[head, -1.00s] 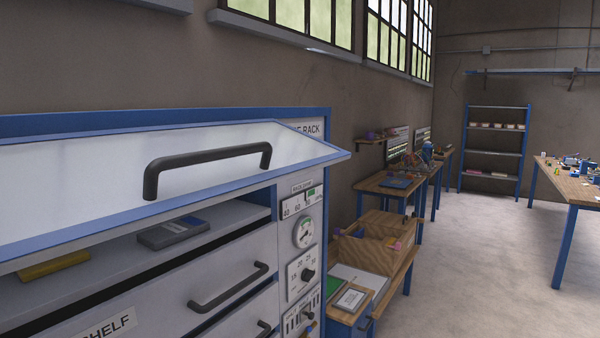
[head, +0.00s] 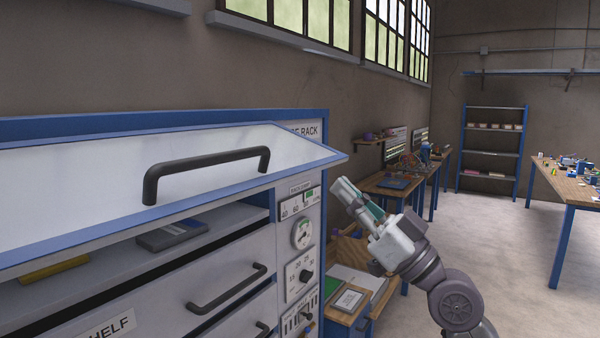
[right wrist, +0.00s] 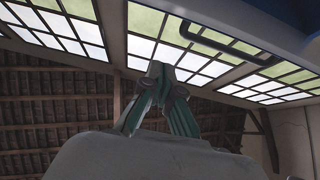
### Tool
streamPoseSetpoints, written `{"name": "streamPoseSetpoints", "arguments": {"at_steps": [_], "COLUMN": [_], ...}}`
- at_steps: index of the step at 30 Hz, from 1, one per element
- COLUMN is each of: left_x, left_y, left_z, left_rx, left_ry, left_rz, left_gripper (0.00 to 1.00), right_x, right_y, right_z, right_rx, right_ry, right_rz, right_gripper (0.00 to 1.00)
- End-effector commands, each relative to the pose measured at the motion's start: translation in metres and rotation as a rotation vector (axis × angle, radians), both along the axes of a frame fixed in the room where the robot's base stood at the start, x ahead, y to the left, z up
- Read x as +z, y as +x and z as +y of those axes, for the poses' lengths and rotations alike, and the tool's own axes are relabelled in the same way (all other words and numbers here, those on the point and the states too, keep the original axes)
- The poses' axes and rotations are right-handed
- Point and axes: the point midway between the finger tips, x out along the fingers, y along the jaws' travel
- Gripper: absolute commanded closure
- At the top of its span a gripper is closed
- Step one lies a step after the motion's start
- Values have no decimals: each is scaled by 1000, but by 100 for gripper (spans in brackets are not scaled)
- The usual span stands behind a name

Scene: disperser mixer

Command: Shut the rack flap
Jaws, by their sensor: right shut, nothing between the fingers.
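The rack flap (head: 100,185) is a white panel with a blue edge, tilted up and open at the top of the rack (head: 226,115). A black bar handle (head: 207,165) runs along the flap. My left gripper is out of view.
Under the flap, a grey device (head: 172,235) and a yellow object (head: 54,268) lie on a shelf. A drawer with a black handle (head: 228,288) is below. A gauge panel (head: 302,235) lines the rack's right side. Wooden benches (head: 395,190) stand behind; floor is open at right.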

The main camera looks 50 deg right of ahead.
Motion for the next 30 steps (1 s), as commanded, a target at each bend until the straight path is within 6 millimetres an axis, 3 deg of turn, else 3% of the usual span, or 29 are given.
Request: {"name": "streamPoseSetpoints", "arguments": {"at_steps": [9,20,22,30], "left_x": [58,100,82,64], "left_y": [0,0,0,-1], "left_z": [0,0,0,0], "left_rx": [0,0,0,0], "left_ry": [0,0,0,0], "left_rz": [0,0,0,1], "left_gripper": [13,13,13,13], "right_x": [38,61,42,19], "right_y": [40,77,79,87], "right_z": [2,5,4,5], "right_rx": [0,-1,-4,-2], "right_ry": [2,4,5,4], "right_rz": [6,5,2,0], "right_gripper": [100,100,100,100]}}
